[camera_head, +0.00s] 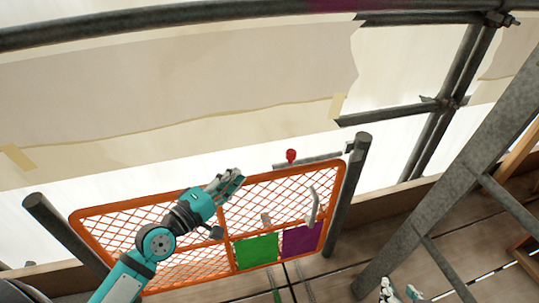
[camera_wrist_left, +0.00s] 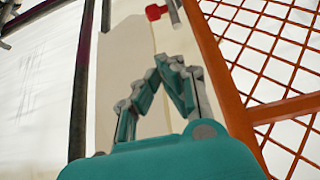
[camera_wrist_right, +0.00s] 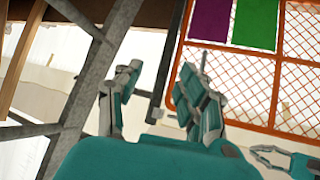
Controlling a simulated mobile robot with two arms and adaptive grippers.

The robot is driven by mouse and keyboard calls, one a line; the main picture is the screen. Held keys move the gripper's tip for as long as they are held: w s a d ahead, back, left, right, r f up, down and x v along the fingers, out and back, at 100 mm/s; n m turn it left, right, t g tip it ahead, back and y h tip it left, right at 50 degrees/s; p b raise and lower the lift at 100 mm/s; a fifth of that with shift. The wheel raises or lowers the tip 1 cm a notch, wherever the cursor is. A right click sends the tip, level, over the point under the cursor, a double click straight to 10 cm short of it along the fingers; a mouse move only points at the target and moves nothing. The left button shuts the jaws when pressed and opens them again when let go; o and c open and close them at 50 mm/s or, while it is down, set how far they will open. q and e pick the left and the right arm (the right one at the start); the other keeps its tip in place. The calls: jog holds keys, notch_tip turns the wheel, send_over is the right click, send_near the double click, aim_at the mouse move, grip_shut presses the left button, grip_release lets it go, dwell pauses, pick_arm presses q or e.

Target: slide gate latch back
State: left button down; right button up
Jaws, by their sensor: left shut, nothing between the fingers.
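The orange mesh gate (camera_head: 150,206) stands between two dark posts in the head view. Its latch is a thin grey bar (camera_head: 318,158) along the gate's top edge at the right, with a red knob (camera_head: 291,155). The bar's right end is close to the right post (camera_head: 350,185). My left gripper (camera_head: 236,178) is shut and empty at the gate's top edge, left of the knob and apart from it. In the left wrist view the red knob (camera_wrist_left: 156,12) and bar (camera_wrist_left: 174,12) lie beyond the fingertips (camera_wrist_left: 170,62). My right gripper (camera_wrist_right: 160,68) is open and empty, low at the right.
A green panel (camera_head: 256,251) and a purple panel (camera_head: 302,239) hang on the gate, near a pale handle (camera_head: 312,206). A grey ladder-like frame (camera_head: 450,165) leans at the right. Scaffold tubes (camera_head: 180,16) cross above pale sheeting.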

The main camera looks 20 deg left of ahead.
pick_arm(q)
jog(key=x, duration=0.9)
jog(key=shift+w+d, duration=0.2)
jog(key=shift+d, duration=0.4)
jog(key=shift+w+d, duration=0.2)
jog(key=shift+d, duration=0.35)
jog(key=shift+w+d, duration=0.25)
jog(key=shift+d, duration=0.35)
pick_arm(e)
jog(key=shift+w+a+r+t, duration=0.3)
jog(key=shift+w+r+t, duration=0.3)
jog(key=shift+w+r, duration=0.15)
pick_arm(q)
jog(key=shift+w+d+p, duration=0.35)
jog(key=shift+d+p, duration=0.1)
jog(key=shift+d, duration=0.2)
pick_arm(e)
jog(key=s+d+f+g, duration=0.2)
jog(key=s+f+g, duration=0.1)
jog(key=s+f, duration=0.1)
jog(key=shift+s+g+h, duration=0.3)
jog(key=shift+s+g, duration=0.1)
jog(key=shift+s, duration=0.3)
jog(key=shift+f, duration=0.1)
